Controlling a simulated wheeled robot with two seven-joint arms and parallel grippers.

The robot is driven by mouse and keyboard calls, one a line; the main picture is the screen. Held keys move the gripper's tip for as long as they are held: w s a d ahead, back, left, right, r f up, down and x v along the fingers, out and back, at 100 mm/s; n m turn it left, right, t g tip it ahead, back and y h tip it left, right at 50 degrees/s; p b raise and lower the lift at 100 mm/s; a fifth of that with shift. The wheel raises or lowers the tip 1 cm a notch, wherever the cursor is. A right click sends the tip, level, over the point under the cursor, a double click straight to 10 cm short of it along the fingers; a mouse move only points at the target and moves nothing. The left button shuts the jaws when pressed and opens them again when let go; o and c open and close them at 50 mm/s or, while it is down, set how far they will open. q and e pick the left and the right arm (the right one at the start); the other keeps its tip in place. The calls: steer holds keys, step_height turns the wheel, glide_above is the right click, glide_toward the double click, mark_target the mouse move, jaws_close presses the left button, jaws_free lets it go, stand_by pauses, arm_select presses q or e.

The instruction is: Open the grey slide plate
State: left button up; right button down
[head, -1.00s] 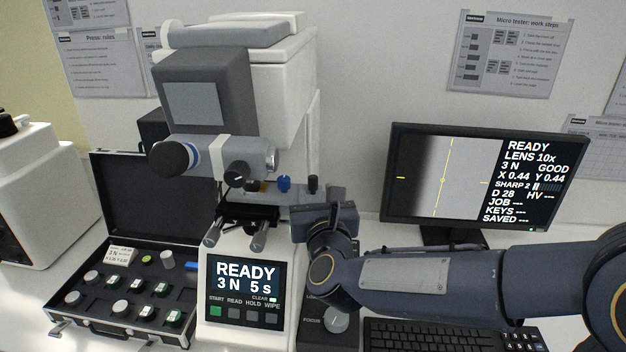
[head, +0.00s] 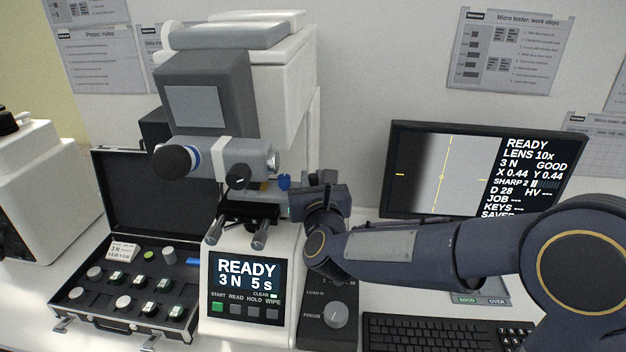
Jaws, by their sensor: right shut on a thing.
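The grey slide plate (head: 272,197) is on the tester beneath the turret, by the dark stage (head: 250,212). Most of its right part is hidden behind my right gripper. My right gripper (head: 306,197) reaches in from the right, beside the tester's head. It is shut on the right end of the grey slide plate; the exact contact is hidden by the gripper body. A blue knob (head: 284,182) shows just left of the gripper. My left gripper is not in view.
The tester's panel (head: 246,283) reads READY, 3 N, 5 s. An open case (head: 112,255) with several samples stands left. A focus knob box (head: 336,315), a keyboard (head: 420,335) and the monitor (head: 410,165) are at the right. My right arm covers the monitor's lower right.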

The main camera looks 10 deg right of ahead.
steer(key=shift+d+f+b, duration=0.1)
steer(key=shift+d+b, duration=0.2)
steer(key=shift+b, duration=0.15)
steer(key=s+d+b, duration=0.4)
steer(key=d+b, duration=0.7)
steer(key=d, duration=0.3)
steer(key=shift+s+d, duration=0.15)
steer(key=shift+d, duration=0.05)
steer(key=c, duration=1.3)
jaws_free()
steer(key=shift+c, duration=0.2)
steer(key=shift+s, duration=0.15)
